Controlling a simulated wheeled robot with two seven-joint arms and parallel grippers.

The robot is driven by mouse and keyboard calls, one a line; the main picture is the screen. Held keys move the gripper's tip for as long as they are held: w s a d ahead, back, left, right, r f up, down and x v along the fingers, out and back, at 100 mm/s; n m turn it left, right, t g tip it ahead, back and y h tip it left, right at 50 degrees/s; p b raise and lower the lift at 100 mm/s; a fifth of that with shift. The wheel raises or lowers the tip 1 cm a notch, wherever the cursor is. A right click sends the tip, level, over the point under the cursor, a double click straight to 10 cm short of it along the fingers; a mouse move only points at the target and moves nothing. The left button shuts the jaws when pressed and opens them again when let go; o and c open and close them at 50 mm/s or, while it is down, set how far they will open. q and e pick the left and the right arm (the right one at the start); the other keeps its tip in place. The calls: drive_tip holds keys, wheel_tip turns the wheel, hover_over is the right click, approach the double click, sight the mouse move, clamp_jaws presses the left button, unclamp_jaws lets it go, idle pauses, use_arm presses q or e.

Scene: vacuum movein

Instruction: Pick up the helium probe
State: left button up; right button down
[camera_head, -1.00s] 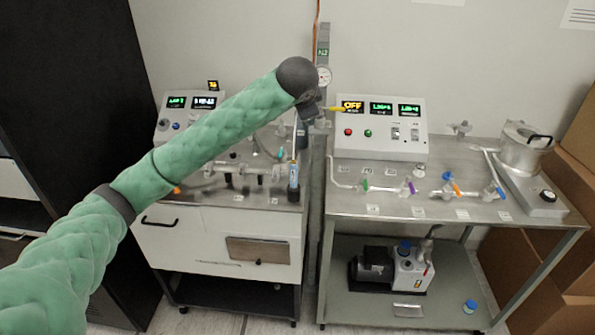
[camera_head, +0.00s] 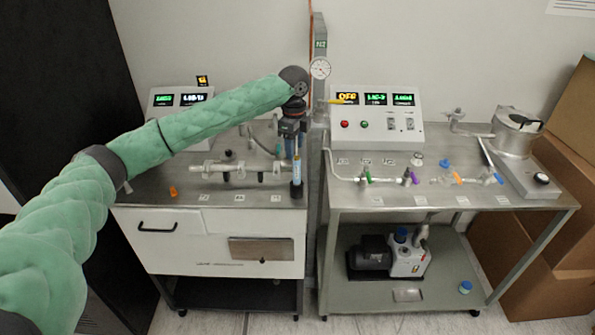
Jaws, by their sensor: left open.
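The helium probe seems to be the slim upright stick with a blue and yellowish body (camera_head: 297,172). It stands in a dark holder (camera_head: 296,190) at the right front corner of the left bench. My left gripper (camera_head: 292,143) points down from above, with its fingers at the height of the stick's upper part. The jaws are open. The fingers overlap the top of the stick in the picture, and I cannot tell whether they touch it. My right gripper is not in view.
The left bench (camera_head: 255,219) carries glass-and-metal tubing (camera_head: 240,172) just left of the probe. The right bench (camera_head: 400,205) holds a control box (camera_head: 375,115) and coloured valves.

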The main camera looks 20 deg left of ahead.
sight(297, 166)
use_arm(q)
drive_tip(key=shift+s+d+m, duration=0.15)
drive_tip(key=shift+d+m, duration=0.1)
drive_tip(key=shift+m, duration=0.55)
drive_tip(key=shift+a+f+p, duration=0.15)
drive_tip(key=shift+f+p, duration=0.15)
drive_tip(key=shift+f, duration=0.2)
drive_tip(key=shift+f+p, duration=0.35)
drive_tip(key=shift+f, duration=0.5)
drive_tip(key=shift+d+f, duration=0.2)
wheel_tip(297, 166, down, 4)
drive_tip(key=p, duration=0.3)
drive_tip(key=shift+d+r, duration=0.15)
drive_tip(key=shift+f, duration=0.45)
clamp_jaws()
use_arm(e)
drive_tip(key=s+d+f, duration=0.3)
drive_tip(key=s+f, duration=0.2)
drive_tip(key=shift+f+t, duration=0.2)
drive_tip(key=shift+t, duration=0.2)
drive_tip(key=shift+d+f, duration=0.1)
